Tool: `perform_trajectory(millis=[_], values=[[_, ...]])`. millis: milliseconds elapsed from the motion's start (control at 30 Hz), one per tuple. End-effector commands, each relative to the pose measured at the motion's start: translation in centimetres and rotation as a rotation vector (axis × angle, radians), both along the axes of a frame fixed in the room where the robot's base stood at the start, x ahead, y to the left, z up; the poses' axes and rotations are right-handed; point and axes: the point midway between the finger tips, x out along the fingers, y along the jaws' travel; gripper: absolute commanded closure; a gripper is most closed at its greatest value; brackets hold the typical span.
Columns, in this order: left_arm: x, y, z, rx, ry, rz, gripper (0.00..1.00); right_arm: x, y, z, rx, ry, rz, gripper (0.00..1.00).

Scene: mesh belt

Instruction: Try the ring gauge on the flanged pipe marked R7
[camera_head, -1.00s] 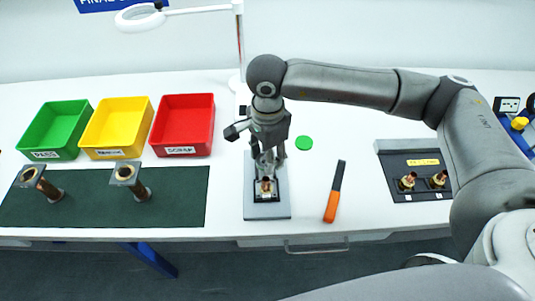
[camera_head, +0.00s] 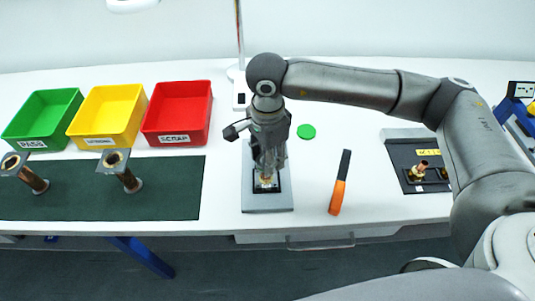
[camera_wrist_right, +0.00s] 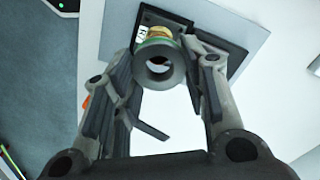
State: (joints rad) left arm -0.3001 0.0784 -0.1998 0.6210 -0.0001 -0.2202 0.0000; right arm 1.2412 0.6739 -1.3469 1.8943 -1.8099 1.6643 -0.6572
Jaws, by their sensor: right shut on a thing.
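My right gripper (camera_head: 267,168) points down over the fixture in mid-table. In the right wrist view its fingers (camera_wrist_right: 160,80) are shut on a dark grey ring gauge (camera_wrist_right: 160,75) with a green band. A brass-and-copper flanged pipe (camera_head: 266,181) stands in the fixture; its brass part (camera_wrist_right: 159,33) shows just past the ring. I cannot tell whether the ring is around the pipe or just above it. A white tag (camera_wrist_right: 140,38) lies beside it, its marking too small to read surely. My left gripper is not in view.
A dark tray (camera_head: 400,150) stands right, partly behind my arm. Left are green (camera_head: 40,117), yellow (camera_head: 106,117) and red (camera_head: 177,112) bins.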

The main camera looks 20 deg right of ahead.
Motion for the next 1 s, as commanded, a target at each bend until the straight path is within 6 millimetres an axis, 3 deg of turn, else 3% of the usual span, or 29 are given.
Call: perform_trajectory(millis=[1000], values=[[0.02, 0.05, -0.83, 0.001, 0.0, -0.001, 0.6, 0.02, 0.01, 0.12, 0.001, -0.002, 0.0, 0.89]])
